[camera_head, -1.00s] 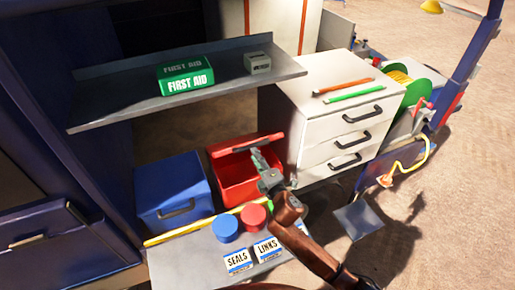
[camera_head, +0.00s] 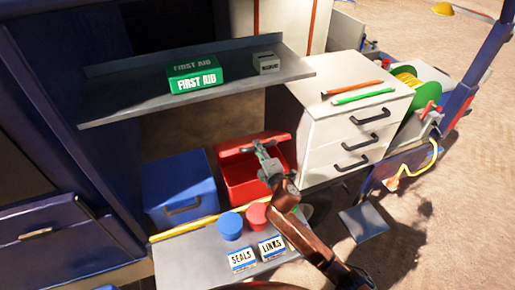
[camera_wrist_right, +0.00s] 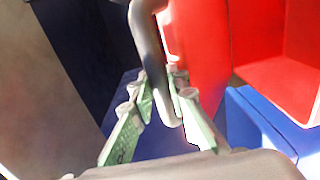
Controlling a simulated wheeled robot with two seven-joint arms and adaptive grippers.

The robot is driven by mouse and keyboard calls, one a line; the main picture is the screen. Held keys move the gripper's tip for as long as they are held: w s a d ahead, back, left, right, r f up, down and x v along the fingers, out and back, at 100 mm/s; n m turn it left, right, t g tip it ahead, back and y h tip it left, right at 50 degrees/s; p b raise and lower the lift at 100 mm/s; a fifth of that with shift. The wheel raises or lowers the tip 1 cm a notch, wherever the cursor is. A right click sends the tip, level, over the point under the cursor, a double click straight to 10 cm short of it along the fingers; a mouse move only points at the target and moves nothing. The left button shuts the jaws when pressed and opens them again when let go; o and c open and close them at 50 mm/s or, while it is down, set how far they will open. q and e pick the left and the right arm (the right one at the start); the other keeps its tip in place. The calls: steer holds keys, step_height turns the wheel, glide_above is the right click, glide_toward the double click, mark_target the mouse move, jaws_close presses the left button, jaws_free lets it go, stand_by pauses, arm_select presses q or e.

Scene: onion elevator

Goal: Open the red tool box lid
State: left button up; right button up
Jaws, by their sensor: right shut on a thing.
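The red tool box (camera_head: 240,186) stands on the grey bench beside the blue box, its lid (camera_head: 252,143) raised and tilted up at the back with a dark gap below it. My right gripper (camera_head: 265,158) reaches over the box front to the lid. In the right wrist view a grey curved handle (camera_wrist_right: 150,45) runs between the green-padded fingers (camera_wrist_right: 162,105), which are shut on it; red surfaces of the tool box (camera_wrist_right: 200,65) lie just behind. The gripper hides part of the lid and box opening. My left gripper is not in view.
A blue box (camera_head: 180,188) is close on the left and a white drawer cabinet (camera_head: 345,120) on the right. A grey shelf (camera_head: 130,105) with a first aid box (camera_head: 194,77) hangs above.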

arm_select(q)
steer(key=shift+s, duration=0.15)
arm_select(e)
jaws_close()
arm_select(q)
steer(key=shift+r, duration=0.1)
arm_select(e)
steer(key=shift+w+r, duration=0.15)
steer(key=shift+r, duration=0.2)
steer(key=w+r+p, duration=0.1)
steer(key=r, duration=0.1)
steer(key=w+a+r+p, duration=0.1)
steer(key=w+r, duration=0.1)
steer(key=w+r+p, duration=0.1)
steer(key=w+r, duration=0.1)
steer(key=shift+w+a+r, duration=0.1)
steer(key=shift+a, duration=0.3)
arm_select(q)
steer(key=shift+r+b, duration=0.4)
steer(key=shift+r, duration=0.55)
arm_select(e)
steer(key=w+a+r, duration=0.2)
steer(key=w+r, duration=0.3)
steer(key=w, duration=0.3)
steer(key=shift+w+a, duration=0.4)
steer(key=shift+r, duration=0.15)
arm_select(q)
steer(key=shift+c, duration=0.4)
